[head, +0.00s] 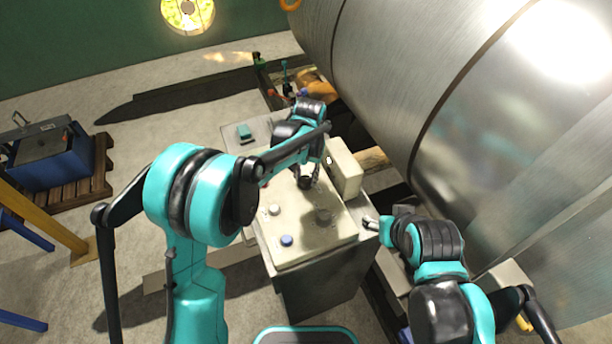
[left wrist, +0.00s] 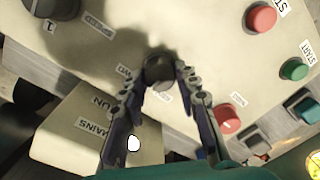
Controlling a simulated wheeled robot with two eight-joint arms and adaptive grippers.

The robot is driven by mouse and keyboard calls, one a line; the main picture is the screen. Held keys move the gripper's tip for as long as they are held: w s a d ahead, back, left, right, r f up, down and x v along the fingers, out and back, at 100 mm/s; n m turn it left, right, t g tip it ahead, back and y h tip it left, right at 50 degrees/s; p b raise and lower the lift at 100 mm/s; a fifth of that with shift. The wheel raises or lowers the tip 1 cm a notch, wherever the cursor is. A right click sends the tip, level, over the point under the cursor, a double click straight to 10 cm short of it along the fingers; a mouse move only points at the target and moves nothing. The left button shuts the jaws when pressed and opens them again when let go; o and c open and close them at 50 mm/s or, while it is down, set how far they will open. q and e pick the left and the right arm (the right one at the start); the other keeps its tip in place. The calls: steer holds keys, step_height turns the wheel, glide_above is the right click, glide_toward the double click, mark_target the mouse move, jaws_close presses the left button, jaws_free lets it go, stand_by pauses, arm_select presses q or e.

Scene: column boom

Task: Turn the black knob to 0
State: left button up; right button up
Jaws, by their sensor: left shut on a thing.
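The black knob (left wrist: 158,68) sits on the pale panel of a control box (head: 318,240). In the left wrist view my left gripper (left wrist: 158,80) has its two fingertips closed around the knob's sides. In the head view the left gripper (head: 306,182) reaches down onto the panel from above, and its arm covers part of the panel. The printed marks beside the knob are partly covered by the fingers, so I cannot read where it points. My right gripper (head: 371,223) is beside the box's right edge, apart from the knob; its jaws are too small to judge.
The panel bears a red button (left wrist: 261,17), a green button (left wrist: 294,69), a blue button (head: 287,240) and a white button (head: 274,209). A blue case (head: 50,160) on a pallet is at the left. Open floor lies between.

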mark_target(308, 179)
arm_select(q)
steer(key=shift+n, duration=0.5)
steer(key=o, duration=1.2)
steer(key=shift+c, duration=0.2)
steer(key=shift+r, duration=0.1)
step_height(308, 179, up, 12)
steer(key=shift+d, duration=0.25)
